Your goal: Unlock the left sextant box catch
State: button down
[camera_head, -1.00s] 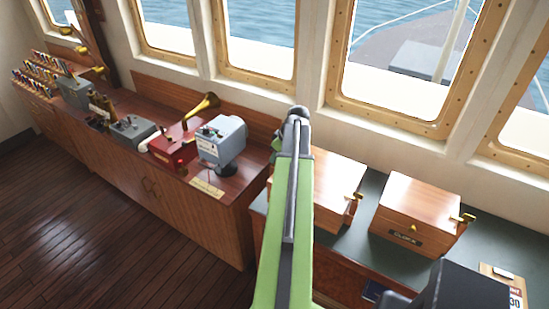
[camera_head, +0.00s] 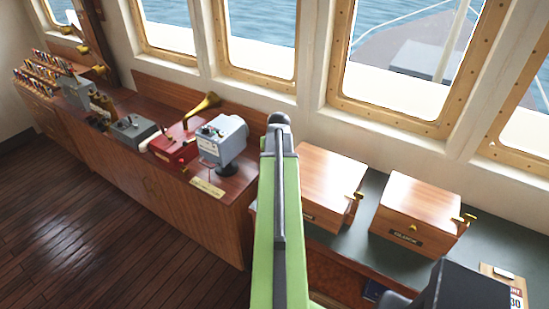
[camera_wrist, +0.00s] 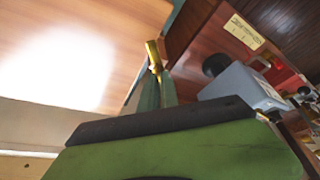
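The left wooden box (camera_head: 327,178) stands on the dark green counter, lid closed, partly behind my green arm in the head view. A brass catch (camera_head: 358,196) shows on its right side. In the wrist view, a box's wooden lid (camera_wrist: 110,25) fills the upper left, and a brass catch (camera_wrist: 153,56) sticks out at its edge, facing the wooden console. My gripper (camera_wrist: 158,84) seems to be the two narrow grey-green shapes just below that catch. I cannot tell whether they touch it or how far apart they are. The head view hides the gripper behind my arm.
A second wooden box (camera_head: 415,210) with a brass knob and side catch stands to the right. On the wooden console at left are a grey instrument (camera_head: 222,140), a red box (camera_head: 173,150) and a brass horn (camera_head: 203,107). Windows run behind. The floor (camera_head: 90,220) at left is clear.

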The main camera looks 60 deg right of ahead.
jog(key=m, duration=0.2)
jog(key=m+g, duration=0.1)
jog(key=m, duration=0.1)
jog(key=shift+w+m+g+h, duration=0.15)
jog(key=shift+m+g+h, duration=0.15)
jog(key=shift+m+g, duration=0.6)
jog(key=shift+m, duration=1)
jog(key=shift+a, duration=0.1)
jog(key=c, duration=1.6)
grip_release()
jog(key=p+v, duration=1.6)
jog(key=v, duration=0.1)
jog(key=shift+a, duration=0.25)
